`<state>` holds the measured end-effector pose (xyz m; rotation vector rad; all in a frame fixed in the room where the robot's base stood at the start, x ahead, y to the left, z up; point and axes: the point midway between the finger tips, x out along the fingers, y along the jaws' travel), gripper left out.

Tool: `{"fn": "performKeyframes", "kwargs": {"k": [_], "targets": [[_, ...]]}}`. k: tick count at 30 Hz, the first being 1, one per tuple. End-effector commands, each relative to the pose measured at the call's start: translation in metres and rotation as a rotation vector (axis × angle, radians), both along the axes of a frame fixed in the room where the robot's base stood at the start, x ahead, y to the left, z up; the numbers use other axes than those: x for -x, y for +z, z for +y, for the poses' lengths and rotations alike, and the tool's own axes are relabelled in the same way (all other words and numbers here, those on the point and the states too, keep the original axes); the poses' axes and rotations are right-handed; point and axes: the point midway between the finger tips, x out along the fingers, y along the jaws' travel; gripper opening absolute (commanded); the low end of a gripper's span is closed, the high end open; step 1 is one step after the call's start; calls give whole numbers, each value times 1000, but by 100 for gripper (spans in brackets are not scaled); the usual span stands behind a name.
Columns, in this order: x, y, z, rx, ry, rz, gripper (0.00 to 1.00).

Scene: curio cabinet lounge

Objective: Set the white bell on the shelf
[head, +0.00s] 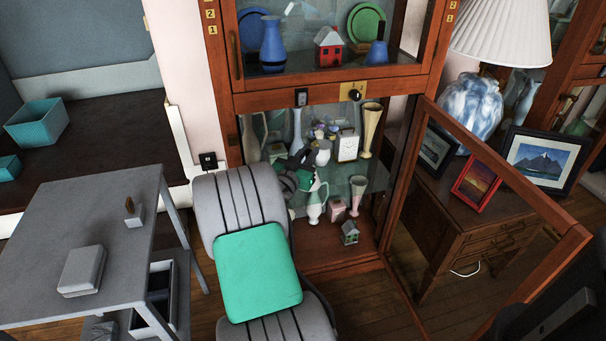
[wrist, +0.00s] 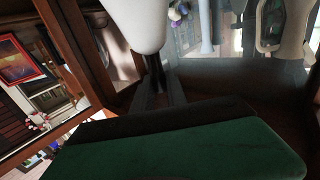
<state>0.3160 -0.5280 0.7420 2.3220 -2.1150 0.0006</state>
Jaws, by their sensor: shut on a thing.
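The white bell (wrist: 142,25) is at the top of the wrist view, cut off by the frame edge. Its dark handle is between the fingers of my gripper (wrist: 155,85), which is shut on it. In the head view my gripper (head: 306,160) is inside the open lower part of the wooden cabinet (head: 233,132), among the shelf pieces. The arm hides part of that shelf. The glass shelf (wrist: 210,78) shows beside the bell in the wrist view. I cannot tell whether the bell touches it.
A white clock (head: 348,146) and a yellow vase (head: 370,130) stand right of my gripper. Below are a pitcher (head: 316,204), a pink vase (head: 357,192) and a small green house (head: 350,233). The open glass door (head: 480,165) juts out at right. A grey table (head: 85,215) stands left.

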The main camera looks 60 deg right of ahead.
Motion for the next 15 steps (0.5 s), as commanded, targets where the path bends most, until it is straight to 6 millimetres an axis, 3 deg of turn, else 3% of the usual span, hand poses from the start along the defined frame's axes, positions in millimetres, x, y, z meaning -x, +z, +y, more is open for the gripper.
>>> {"fn": "performKeyframes", "kwargs": {"k": [10, 15], "targets": [[-16, -44, -87, 0, 3, 0, 0], [-21, -82, -116, 0, 5, 2, 0]]}}
